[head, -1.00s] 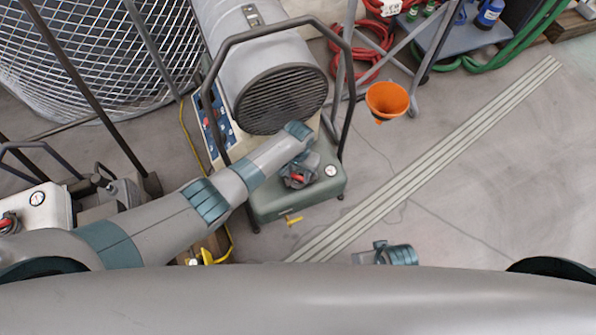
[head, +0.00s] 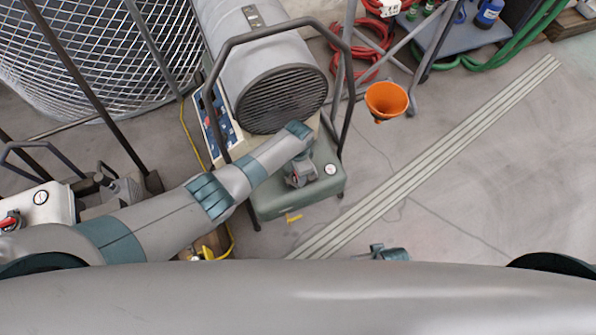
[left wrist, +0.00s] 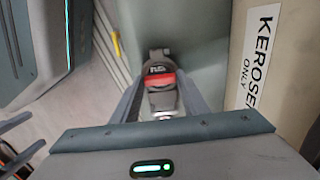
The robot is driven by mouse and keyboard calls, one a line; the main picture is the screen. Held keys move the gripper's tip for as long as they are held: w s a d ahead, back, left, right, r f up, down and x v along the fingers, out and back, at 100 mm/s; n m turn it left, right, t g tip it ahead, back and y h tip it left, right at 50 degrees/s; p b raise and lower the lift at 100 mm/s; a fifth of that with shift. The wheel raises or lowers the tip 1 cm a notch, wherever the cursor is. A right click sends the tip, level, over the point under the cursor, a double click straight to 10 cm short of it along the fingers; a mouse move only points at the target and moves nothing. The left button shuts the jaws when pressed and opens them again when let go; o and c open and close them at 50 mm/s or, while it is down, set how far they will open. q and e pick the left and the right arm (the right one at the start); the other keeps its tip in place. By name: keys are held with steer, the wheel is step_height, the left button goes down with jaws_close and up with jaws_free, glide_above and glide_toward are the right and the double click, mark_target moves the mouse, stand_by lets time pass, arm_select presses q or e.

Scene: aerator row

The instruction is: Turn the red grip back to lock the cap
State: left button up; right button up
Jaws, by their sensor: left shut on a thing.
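The cap with its red grip (left wrist: 160,78) shows in the middle of the left wrist view. It sits on the grey-green tank (head: 265,204) of the heater. My left gripper (left wrist: 160,100) has its two fingers on either side of the cap and is shut on the red grip. In the head view my left gripper (head: 300,176) comes down onto the top of the tank, and the cap is mostly hidden by it. My right gripper is not clearly visible; only a teal part of my right arm shows at the bottom edge.
A dark tubular frame (head: 345,110) rises around the heater body (head: 245,50). A white label reading "KEROSE… ONLY" (left wrist: 258,50) is beside the gripper. Another machine with a red grip (head: 10,222) stands at far left. Open floor lies right.

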stand_by(0.4)
arm_select(q)
steer(key=o, duration=1.1)
steer(key=shift+c, duration=0.2)
arm_select(e)
steer(key=shift+f, duration=0.1)
arm_select(q)
steer(key=shift+r, duration=0.15)
steer(key=shift+r, duration=0.2)
steer(key=shift+r+p, duration=0.25)
steer(key=shift+p, duration=0.05)
step_height(320, 180, up, 6)
steer(key=shift+f+p, duration=0.1)
steer(key=shift+p, duration=0.9)
step_height(320, 180, up, 10)
steer(key=p, duration=0.1)
steer(key=shift+r, duration=0.2)
arm_select(e)
steer(key=shift+t, duration=0.7)
steer(key=shift+s+a+f, duration=0.1)
steer(key=shift+a+f, duration=0.15)
steer(key=shift+f, duration=0.8)
steer(key=shift+a+f, duration=0.25)
steer(key=shift+f, duration=0.8)
steer(key=shift+s, duration=0.1)
